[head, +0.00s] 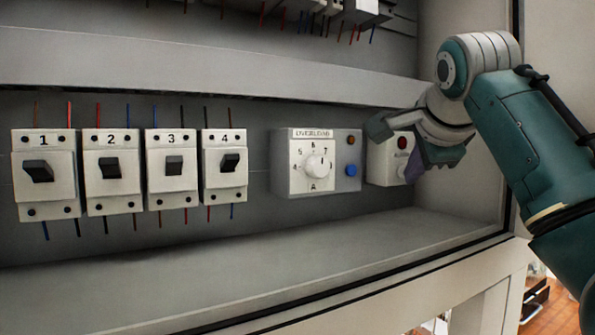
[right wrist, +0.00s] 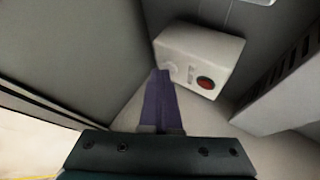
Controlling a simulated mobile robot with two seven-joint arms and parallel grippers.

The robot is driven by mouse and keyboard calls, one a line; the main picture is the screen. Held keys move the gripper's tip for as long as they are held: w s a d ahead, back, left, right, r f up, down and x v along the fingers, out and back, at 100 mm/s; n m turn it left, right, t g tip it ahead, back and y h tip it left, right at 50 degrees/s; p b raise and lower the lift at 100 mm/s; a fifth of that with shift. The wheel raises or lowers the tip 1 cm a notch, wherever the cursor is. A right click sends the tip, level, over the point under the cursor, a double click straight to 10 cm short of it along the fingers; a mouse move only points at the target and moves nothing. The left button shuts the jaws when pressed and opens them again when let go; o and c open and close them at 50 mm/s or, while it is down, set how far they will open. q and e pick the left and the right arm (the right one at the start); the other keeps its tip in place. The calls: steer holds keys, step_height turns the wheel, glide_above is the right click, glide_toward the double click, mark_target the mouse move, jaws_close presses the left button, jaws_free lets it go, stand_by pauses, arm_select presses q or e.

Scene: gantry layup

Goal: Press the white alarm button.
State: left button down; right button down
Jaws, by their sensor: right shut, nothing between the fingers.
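The alarm box (head: 378,163) is a small pale box on the cabinet's back panel, right of the overload unit. It has a dark red round lamp (head: 402,142) and a white round button below it (head: 402,171). In the right wrist view the box (right wrist: 208,45) shows the red lamp (right wrist: 205,83) and the pale button (right wrist: 171,67). My right gripper (head: 412,173) is shut and empty, with purple fingers. Its fingertips (right wrist: 161,73) overlap the button's edge in both views; I cannot tell whether they touch it. My left gripper is not in view.
The overload unit (head: 300,165) with a dial and blue button stands just left of the alarm box. Several numbered breakers (head: 110,188) line the panel at left. A shelf ledge (head: 250,255) runs below, and a horizontal rail (head: 200,68) above. The cabinet's side wall is close on the right.

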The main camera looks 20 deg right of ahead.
steer(key=shift+s, duration=0.75)
steer(key=shift+s, duration=0.1)
steer(key=shift+s+d, duration=0.15)
steer(key=shift+s, duration=1.05)
steer(key=shift+s+d, duration=0.1)
steer(key=shift+s, duration=1.1)
